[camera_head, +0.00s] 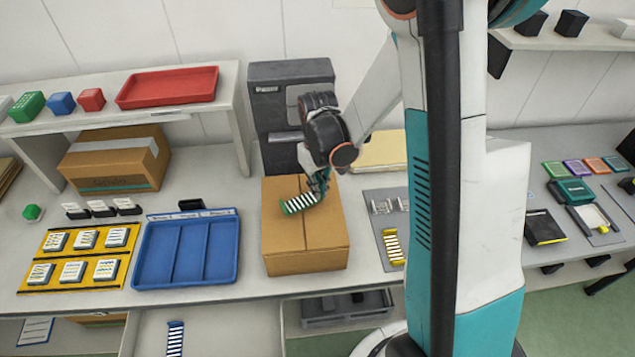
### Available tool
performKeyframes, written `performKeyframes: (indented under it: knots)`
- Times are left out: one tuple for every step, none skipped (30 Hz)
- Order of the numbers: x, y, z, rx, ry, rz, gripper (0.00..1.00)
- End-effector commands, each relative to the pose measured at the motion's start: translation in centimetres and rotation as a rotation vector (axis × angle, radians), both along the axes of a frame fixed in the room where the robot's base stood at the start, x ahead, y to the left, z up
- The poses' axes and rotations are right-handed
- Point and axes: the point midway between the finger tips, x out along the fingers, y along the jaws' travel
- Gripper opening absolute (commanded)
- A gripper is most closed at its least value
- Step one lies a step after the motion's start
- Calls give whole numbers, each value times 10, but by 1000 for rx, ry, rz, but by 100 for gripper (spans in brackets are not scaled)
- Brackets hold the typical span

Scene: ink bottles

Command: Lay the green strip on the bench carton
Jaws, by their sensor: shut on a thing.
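The green strip (300,203), striped white and dark with green ends, is at the top of the bench carton (306,262). The carton is a closed brown cardboard box on the bench. My gripper (321,188) is above the carton's top, shut on the right end of the strip. I cannot tell whether the strip touches the carton top or is held just above it. The fingertips are small and partly hidden by the wrist.
A blue divided tray (187,282) stands left of the carton. A grey mat (376,208) with a yellow striped strip (393,247) lies to the right. A dark grey machine (287,75) stands behind. A blue striped strip (175,338) lies in the open drawer below.

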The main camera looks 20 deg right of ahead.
Motion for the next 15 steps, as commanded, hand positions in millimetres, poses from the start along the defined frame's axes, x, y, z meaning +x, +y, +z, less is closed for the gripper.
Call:
performKeyframes:
  knots:
    - [0, 0, -7, 0, 0, 0, 0]
    - [0, 0, -8, 0, 0, 0, 0]
    - [0, 0, -10, 0, 0, 0, 0]
    - [0, 0, -12, 0, 0, 0, 0]
    - [0, 0, -12, 0, 0, 0, 0]
    - [0, 0, -13, 0, 0, 0, 0]
    - [0, 0, -13, 0, 0, 0, 0]
    - [0, 0, -13, 0, 0, 0, 0]
    - [0, 0, -13, 0, 0, 0, 0]
    - [0, 0, -13, 0, 0, 0, 0]
    - [0, 0, -13, 0, 0, 0, 0]
    - [0, 0, -13, 0, 0, 0, 0]
    - [0, 0, -13, 0, 0, 0, 0]
    - [0, 0, -13, 0, 0, 0, 0]
    - [0, 0, -13, 0, 0, 0, 0]
